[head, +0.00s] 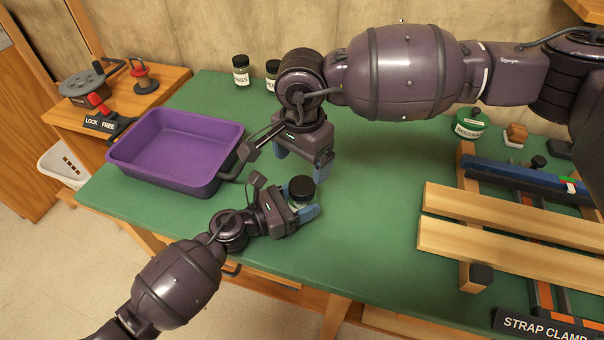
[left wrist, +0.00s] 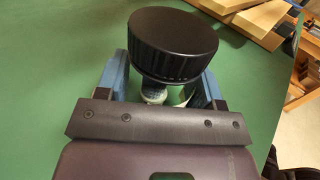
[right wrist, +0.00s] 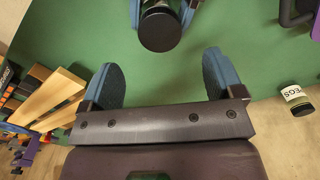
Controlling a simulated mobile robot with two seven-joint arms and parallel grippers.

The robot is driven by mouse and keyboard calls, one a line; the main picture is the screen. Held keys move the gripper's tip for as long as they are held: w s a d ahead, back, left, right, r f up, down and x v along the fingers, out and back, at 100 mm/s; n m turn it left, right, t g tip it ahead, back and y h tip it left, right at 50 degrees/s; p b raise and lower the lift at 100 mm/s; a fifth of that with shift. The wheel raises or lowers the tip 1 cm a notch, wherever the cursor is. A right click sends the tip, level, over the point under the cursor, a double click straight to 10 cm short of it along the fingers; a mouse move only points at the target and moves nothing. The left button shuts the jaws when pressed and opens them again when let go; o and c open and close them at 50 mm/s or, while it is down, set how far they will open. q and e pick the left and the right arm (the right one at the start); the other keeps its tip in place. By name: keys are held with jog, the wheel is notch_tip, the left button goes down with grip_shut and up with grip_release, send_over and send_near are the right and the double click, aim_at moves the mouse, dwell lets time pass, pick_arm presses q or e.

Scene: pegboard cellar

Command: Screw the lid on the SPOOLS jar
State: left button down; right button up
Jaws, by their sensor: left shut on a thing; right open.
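A small clear jar (head: 296,205) with a black lid (head: 301,187) on top stands near the table's front edge. My left gripper (head: 304,200) is shut around the jar's body, below the lid. The ribbed lid (left wrist: 172,45) hides most of the jar (left wrist: 153,95) in the left wrist view; I cannot read its label or tell how tight the lid is. My right gripper (head: 302,162) is open and empty, fingers down, just behind and above the jar. In the right wrist view the lid (right wrist: 160,32) lies beyond the open fingers (right wrist: 160,72), apart from them.
A purple tray (head: 228,133) stands left on the green table (head: 375,235). The table's middle is clear.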

jog(key=shift+r, duration=2.6)
pick_arm(q)
jog(key=shift+c, duration=0.8)
grip_release()
jog(key=shift+a, duration=0.1)
jog(key=b+v, duration=0.1)
jog(key=v, duration=0.8)
jog(key=shift+s+a+f, duration=0.15)
jog(key=shift+s+a, duration=0.05)
jog(key=shift+a, duration=0.15)
jog(key=shift+s+a, duration=0.25)
jog(key=shift+a, duration=0.15)
pick_arm(e)
jog(key=shift+f, duration=0.95)
pick_arm(q)
jog(key=shift+a, duration=0.1)
pick_arm(e)
jog(key=shift+a, duration=0.1)
